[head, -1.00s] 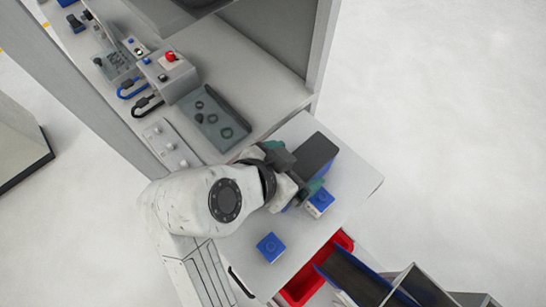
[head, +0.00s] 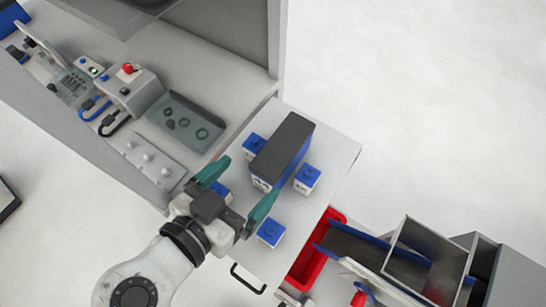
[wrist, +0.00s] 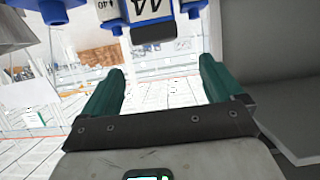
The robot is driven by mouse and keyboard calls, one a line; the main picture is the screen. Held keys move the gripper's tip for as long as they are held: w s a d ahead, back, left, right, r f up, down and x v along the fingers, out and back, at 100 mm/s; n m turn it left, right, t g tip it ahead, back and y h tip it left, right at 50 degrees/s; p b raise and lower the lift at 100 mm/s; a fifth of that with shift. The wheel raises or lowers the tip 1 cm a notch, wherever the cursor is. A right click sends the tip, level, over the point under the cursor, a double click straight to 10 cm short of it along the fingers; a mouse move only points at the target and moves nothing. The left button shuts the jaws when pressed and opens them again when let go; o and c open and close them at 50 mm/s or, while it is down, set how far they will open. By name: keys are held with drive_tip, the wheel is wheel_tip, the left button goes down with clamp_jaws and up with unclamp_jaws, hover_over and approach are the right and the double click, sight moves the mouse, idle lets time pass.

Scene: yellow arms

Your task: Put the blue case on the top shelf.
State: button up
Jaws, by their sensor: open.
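The blue case (head: 290,153), with a dark top and blue sides, stands on a white surface (head: 335,150) among several small blue-and-white blocks. My gripper (head: 247,178) is open and empty, its two green fingers pointing toward the near end of the case. The fingertips are apart from the case or just short of it. In the wrist view, the case end with a large "44" label (wrist: 150,10) shows at the top edge, beyond my open gripper (wrist: 162,70). I cannot tell which surface is the top shelf.
Blue-and-white blocks stand right (head: 307,178) and in front (head: 270,232) of the case. A grey workbench at upper left holds a tray of rings (head: 185,122) and a red-button box (head: 128,85). A red bin (head: 312,262) and metal chute (head: 365,243) lie at lower right.

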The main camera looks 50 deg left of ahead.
sight(280, 149)
drive_tip(key=p+x, duration=0.1)
drive_tip(key=x, duration=0.4)
drive_tip(key=p+x, duration=0.2)
drive_tip(key=x, duration=0.2)
drive_tip(key=shift+w+d, duration=0.1)
drive_tip(key=shift+w, duration=0.25)
drive_tip(key=shift+w+f, duration=0.3)
drive_tip(key=shift+w, duration=0.1)
drive_tip(key=shift+r, duration=0.1)
clamp_jaws()
